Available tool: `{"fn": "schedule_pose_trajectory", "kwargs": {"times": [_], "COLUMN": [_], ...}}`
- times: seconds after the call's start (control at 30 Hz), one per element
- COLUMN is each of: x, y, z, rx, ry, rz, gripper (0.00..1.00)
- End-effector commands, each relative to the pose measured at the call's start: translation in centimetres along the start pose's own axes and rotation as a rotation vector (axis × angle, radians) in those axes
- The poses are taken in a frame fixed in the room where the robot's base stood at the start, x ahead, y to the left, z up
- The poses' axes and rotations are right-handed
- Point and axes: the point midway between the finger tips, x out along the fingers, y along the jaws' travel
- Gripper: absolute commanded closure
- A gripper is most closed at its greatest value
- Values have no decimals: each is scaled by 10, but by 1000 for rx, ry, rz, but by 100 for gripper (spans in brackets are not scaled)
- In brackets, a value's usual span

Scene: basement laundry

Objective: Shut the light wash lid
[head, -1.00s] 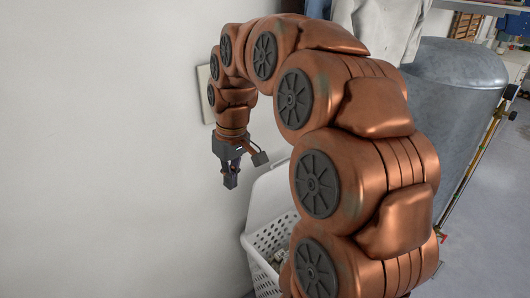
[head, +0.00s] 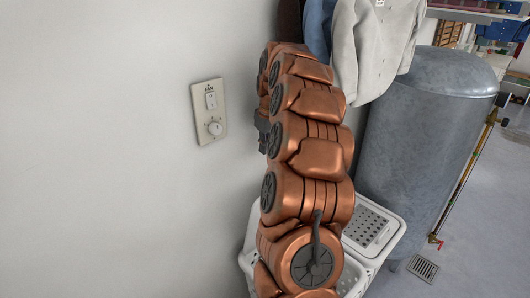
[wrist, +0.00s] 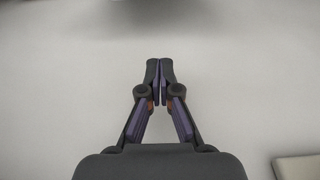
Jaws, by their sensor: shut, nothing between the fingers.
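A white laundry basket (head: 352,283) stands low in the head view, mostly hidden behind my arm. A raised white panel (head: 250,232), apparently an open lid, shows left of my arm. A flat white lid with a grey perforated panel (head: 371,226) lies right of my arm. No label is readable, so I cannot tell which is the light wash lid. My gripper (wrist: 160,66) is shut and empty in the wrist view, in front of a plain pale surface. In the head view my gripper (head: 262,131) is largely hidden by my arm, above the baskets and near the wall.
A wall plate with a switch and dial (head: 209,112) is left of my arm. Hanging clothes (head: 375,45) are behind it. A large grey metal tank (head: 420,130) stands to the right, with a pipe and red valve (head: 437,241) beside it. A floor drain (head: 423,268) lies lower right.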

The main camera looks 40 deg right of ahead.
Motion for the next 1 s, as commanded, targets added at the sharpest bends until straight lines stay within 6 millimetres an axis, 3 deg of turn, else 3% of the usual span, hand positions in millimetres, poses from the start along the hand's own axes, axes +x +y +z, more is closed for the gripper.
{"fn": "schedule_pose_trajectory", "kwargs": {"times": [0.5, 1.0], "x": [84, 94], "y": [-1, -1], "z": [0, 37], "rx": [0, 1], "ry": [-2, 0], "rz": [-3, -2], "gripper": [100, 100]}}
